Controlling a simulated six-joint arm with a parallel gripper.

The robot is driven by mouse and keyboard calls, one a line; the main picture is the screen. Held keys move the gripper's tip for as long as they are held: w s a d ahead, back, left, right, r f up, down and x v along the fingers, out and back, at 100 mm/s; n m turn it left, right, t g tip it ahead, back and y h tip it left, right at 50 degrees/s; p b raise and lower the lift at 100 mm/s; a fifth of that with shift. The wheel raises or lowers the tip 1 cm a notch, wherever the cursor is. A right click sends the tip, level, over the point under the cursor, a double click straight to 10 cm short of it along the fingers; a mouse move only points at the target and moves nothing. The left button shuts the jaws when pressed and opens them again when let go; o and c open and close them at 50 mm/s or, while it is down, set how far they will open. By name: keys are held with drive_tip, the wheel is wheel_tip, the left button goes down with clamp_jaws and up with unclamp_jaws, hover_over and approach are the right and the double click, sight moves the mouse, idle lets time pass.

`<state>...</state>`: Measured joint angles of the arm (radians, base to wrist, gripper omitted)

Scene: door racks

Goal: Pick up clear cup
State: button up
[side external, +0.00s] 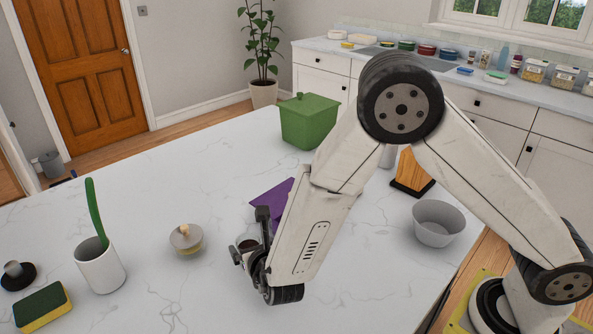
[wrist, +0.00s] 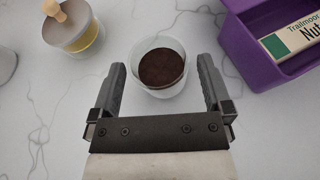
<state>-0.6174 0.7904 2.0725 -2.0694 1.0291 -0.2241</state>
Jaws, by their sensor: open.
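The clear cup (wrist: 159,88) stands upright on the white marble counter and holds something dark brown. In the wrist view it is just ahead of and partly between the fingertips of my gripper (wrist: 161,72). The fingers are apart, one on each side of the cup, with no visible contact. In the side view the cup (side external: 246,244) shows only in part behind my gripper (side external: 250,240).
A purple bin (wrist: 262,50) with a boxed item (wrist: 295,40) is close on the right in the wrist view. A lidded jar (wrist: 75,25) stands to the left. A white holder (side external: 100,268), sponge (side external: 43,307), green box (side external: 308,125) and grey bowl (side external: 438,224) stand farther off.

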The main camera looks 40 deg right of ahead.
sight(245, 238)
drive_tip(key=shift+x, duration=1.65)
drive_tip(key=c, duration=1.2)
drive_tip(key=shift+r, duration=0.15)
